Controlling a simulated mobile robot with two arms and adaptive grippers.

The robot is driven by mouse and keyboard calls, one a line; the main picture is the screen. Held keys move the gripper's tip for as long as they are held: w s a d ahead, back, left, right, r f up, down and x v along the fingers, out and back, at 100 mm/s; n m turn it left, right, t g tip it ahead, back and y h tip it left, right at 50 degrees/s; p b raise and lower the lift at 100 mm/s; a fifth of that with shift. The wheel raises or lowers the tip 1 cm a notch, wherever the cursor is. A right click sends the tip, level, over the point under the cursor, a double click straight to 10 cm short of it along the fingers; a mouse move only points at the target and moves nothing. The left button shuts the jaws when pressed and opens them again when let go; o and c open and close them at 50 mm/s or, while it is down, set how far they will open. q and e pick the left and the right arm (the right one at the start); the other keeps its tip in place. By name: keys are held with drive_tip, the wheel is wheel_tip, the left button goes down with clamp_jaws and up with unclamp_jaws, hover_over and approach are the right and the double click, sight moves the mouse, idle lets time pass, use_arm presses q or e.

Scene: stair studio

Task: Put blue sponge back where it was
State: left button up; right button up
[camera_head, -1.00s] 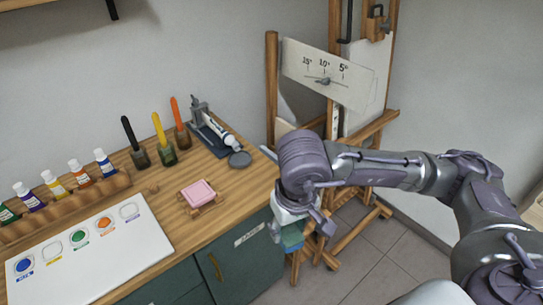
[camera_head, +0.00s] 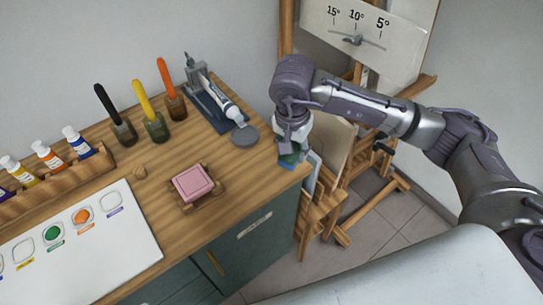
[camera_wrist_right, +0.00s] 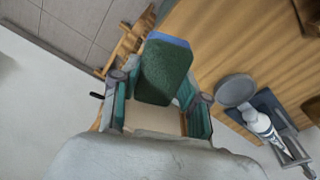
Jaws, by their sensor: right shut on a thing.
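The blue sponge (camera_wrist_right: 166,72) shows in the right wrist view with a dark green face and a blue edge. My right gripper (camera_wrist_right: 160,108) is shut on it, one finger on each side. In the head view the right gripper (camera_head: 291,148) holds the sponge (camera_head: 289,160) at the counter's right end, close to its edge. I cannot tell whether the sponge touches the wood. My left gripper is not in view.
A grey round disc (camera_head: 245,136) and a paint tube in a squeezer (camera_head: 222,101) lie left of the gripper. Several brushes in jars stand farther left. A white palette sheet (camera_head: 130,240) covers the front left. An easel (camera_head: 345,150) stands right of the counter.

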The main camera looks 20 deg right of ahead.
sight(272, 166)
drive_tip(key=w+a+f, duration=0.1)
drive_tip(key=w+a, duration=0.1)
drive_tip(key=w+a+f+p, duration=0.1)
drive_tip(key=w+f, duration=0.1)
drive_tip(key=shift+a+f, duration=0.1)
drive_tip(key=shift+a, duration=0.25)
wheel_tip(272, 166, down, 4)
drive_tip(key=shift+w+r+p, duration=0.1)
drive_tip(key=shift+p, duration=0.7)
drive_tip(key=shift+f, duration=0.2)
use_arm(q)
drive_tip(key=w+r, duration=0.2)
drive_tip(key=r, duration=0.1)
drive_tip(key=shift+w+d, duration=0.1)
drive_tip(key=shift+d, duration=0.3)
use_arm(e)
drive_tip(key=shift+f, duration=0.1)
drive_tip(key=shift+f+b, duration=0.15)
drive_tip(key=shift+b, duration=0.15)
drive_tip(key=o, duration=1.1)
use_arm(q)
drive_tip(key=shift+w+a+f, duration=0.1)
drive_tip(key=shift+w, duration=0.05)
use_arm(e)
drive_tip(key=shift+r, duration=0.2)
